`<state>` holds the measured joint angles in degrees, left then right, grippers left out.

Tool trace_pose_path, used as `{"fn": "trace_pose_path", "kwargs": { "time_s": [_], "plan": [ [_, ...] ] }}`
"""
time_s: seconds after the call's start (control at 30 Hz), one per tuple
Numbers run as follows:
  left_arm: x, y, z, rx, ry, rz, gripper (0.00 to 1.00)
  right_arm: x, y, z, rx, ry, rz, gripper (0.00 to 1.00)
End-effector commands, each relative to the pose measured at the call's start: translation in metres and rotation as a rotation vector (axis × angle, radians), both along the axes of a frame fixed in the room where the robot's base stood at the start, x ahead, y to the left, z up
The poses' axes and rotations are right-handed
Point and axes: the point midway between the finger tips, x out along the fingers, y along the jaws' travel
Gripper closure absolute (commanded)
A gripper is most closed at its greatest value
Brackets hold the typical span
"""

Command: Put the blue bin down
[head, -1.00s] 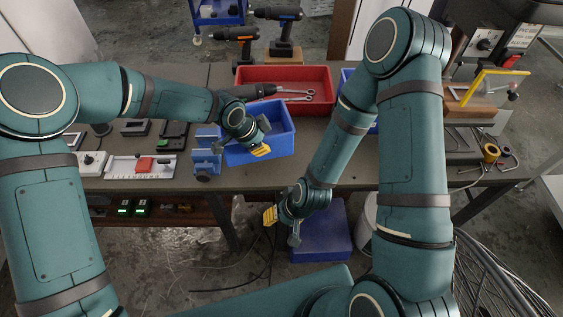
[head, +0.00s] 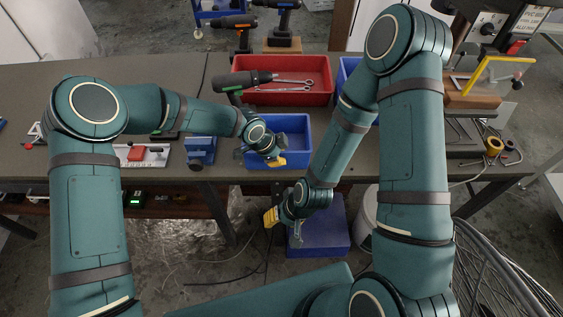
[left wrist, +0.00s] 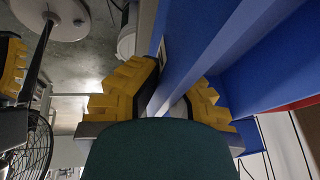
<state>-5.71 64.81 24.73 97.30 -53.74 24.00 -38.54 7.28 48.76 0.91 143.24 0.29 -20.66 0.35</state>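The blue bin (head: 292,124) is on the table side in front of the red bin in the head view. It looks upright and empty, roughly square to the table. My left gripper (head: 275,157) is at its near wall. In the left wrist view the yellow fingers (left wrist: 168,92) of that gripper stand on either side of the blue bin's wall (left wrist: 225,55) and are closed on it. Whether the bin's base touches the table is hidden. My right gripper (head: 277,216) hangs empty in front of the table edge; its finger opening is unclear.
The red bin (head: 316,98) with a drill and wrenches is just behind. A blue vise (head: 200,152) stands close on the left. Another blue bin (head: 347,72) is partly hidden behind my right arm. A blue box (head: 325,238) is on the floor below. The table's (head: 50,90) back left is bare.

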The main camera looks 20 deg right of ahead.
Motion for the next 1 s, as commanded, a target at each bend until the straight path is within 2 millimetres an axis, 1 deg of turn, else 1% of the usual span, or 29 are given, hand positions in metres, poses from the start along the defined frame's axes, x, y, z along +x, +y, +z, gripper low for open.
{"fn": "trace_pose_path", "kwargs": {
  "time_s": [0.03,0.1,0.33,0.43,0.5,0.53,0.83,1.0],
  "plan": [
    [0.001,0.001,-0.010,-0.001,0.001,-0.001,1.00,-0.001,0.000,-0.006,0.000,0.002,0.002,0.53],
    [0.001,0.002,-0.014,-0.002,0.000,-0.001,1.00,-0.002,0.000,-0.007,0.000,0.004,0.003,0.53],
    [0.002,0.002,-0.012,-0.002,-0.001,-0.002,1.00,-0.002,0.000,-0.005,0.000,0.004,0.003,0.53],
    [0.002,0.002,-0.015,-0.002,0.000,-0.002,1.00,-0.002,0.000,-0.008,0.001,0.005,0.004,0.53],
    [0.001,0.002,-0.014,-0.001,-0.001,-0.002,0.73,-0.002,0.000,-0.007,0.001,0.005,0.003,0.53],
    [0.001,0.002,-0.014,-0.001,-0.001,-0.002,0.66,-0.002,0.000,-0.007,0.001,0.005,0.003,0.53],
    [0.001,0.002,-0.013,-0.001,-0.001,-0.002,0.66,-0.002,0.000,-0.007,0.001,0.005,0.003,0.53],
    [0.001,0.001,-0.004,-0.001,-0.001,-0.002,0.66,-0.001,0.000,-0.001,0.000,0.002,0.001,0.53]
  ]
}}
